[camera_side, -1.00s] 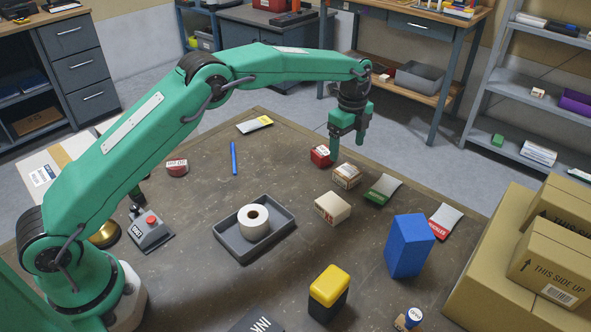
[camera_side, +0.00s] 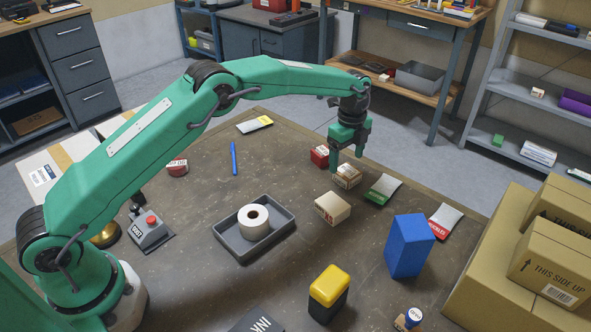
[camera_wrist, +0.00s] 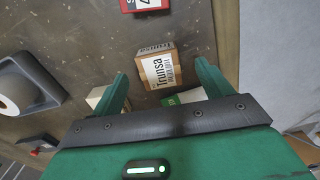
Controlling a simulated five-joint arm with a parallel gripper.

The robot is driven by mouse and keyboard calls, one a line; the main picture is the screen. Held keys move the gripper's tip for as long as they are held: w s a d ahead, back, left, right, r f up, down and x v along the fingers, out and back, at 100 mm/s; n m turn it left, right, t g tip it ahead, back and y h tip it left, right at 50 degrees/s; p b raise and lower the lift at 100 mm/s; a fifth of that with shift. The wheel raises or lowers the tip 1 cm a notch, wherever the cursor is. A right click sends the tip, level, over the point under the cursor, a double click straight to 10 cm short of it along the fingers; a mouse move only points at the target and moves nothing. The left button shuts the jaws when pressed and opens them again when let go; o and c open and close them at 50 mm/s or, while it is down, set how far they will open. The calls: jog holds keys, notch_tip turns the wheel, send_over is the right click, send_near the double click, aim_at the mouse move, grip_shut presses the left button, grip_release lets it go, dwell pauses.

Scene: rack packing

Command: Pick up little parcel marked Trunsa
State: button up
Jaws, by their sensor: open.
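The little parcel marked Trunsa (camera_wrist: 159,68) is a brown box with a white label, lying on the table ahead of my gripper and between the lines of its fingers in the wrist view. In the side view the Trunsa parcel (camera_side: 347,177) sits near the far right part of the table, just under the fingertips. My gripper (camera_side: 347,162) points down and is open, with nothing between its fingers. It also shows in the wrist view (camera_wrist: 160,82). I cannot tell whether a finger touches the parcel.
A red box (camera_side: 320,156) stands close behind-left of the parcel, a cream box (camera_side: 332,208) in front, and a green-and-white packet (camera_side: 383,189) to the right. A blue block (camera_side: 409,246) stands further right. A grey tray (camera_side: 226,235) holds a white roll. The table's middle-left is mostly clear.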

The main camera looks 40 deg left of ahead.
aim_at(345, 169)
jog(key=shift+s+f, duration=0.15)
jog(key=shift+f, duration=2.15)
jog(key=c, duration=1.1)
